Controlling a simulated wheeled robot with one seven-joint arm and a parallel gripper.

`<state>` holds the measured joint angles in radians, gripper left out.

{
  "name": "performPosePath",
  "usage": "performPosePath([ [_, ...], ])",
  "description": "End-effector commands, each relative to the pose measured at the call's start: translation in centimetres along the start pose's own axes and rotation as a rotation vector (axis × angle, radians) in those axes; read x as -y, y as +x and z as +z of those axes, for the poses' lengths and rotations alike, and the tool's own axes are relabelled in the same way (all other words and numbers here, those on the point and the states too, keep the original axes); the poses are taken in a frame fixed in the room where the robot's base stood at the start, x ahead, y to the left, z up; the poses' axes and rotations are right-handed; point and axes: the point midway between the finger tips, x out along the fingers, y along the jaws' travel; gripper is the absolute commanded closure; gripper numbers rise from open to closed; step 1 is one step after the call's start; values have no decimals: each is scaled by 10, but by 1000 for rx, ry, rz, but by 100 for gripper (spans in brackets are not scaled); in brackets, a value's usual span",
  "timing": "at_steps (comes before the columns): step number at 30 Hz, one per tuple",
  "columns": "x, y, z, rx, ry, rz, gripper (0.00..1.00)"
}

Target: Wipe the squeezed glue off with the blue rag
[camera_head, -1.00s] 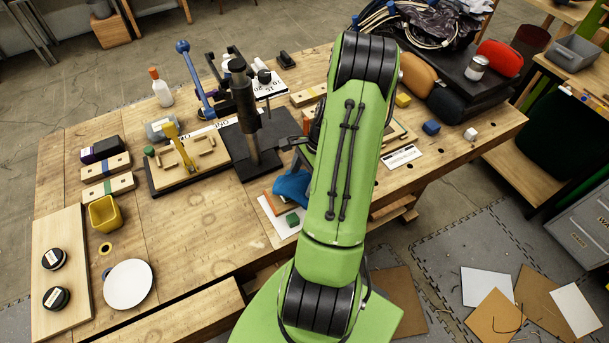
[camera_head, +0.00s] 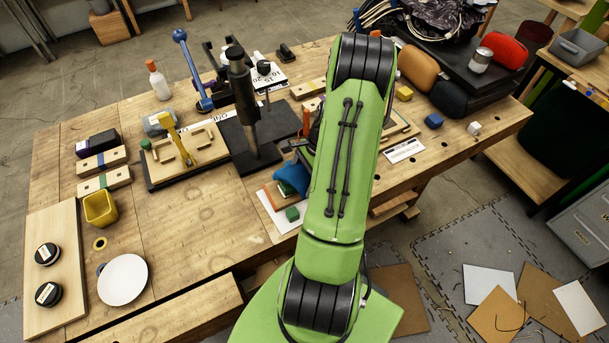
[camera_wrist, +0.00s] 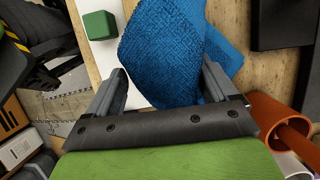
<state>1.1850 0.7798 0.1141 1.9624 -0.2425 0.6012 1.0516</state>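The blue rag (camera_head: 292,178) lies bunched at the front of the workbench, partly over a white sheet, with my arm covering its right side. In the wrist view, the rag (camera_wrist: 165,50) lies between and beyond the fingertips of my gripper (camera_wrist: 165,72). The fingers stand wide apart, with no clear grip on the cloth. My gripper is hidden behind my green arm in the head view. Light wooden blocks (camera_head: 200,147) sit on a dark-edged board with a yellow clamp (camera_head: 178,140). I cannot make out any squeezed glue.
A green cube (camera_head: 292,214) sits on the white sheet (camera_head: 270,212) beside the rag. A dark upright tool (camera_head: 243,90) stands behind it. An orange tube (camera_wrist: 275,118) is close to the right finger in the wrist view.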

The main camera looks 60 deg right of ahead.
Motion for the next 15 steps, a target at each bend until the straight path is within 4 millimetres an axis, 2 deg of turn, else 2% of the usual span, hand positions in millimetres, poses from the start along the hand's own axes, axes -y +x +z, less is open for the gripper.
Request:
performPosePath([
  [8,0,3,-1,0,1,2,15],
  [15,-1,3,-1,0,1,2,34],
])
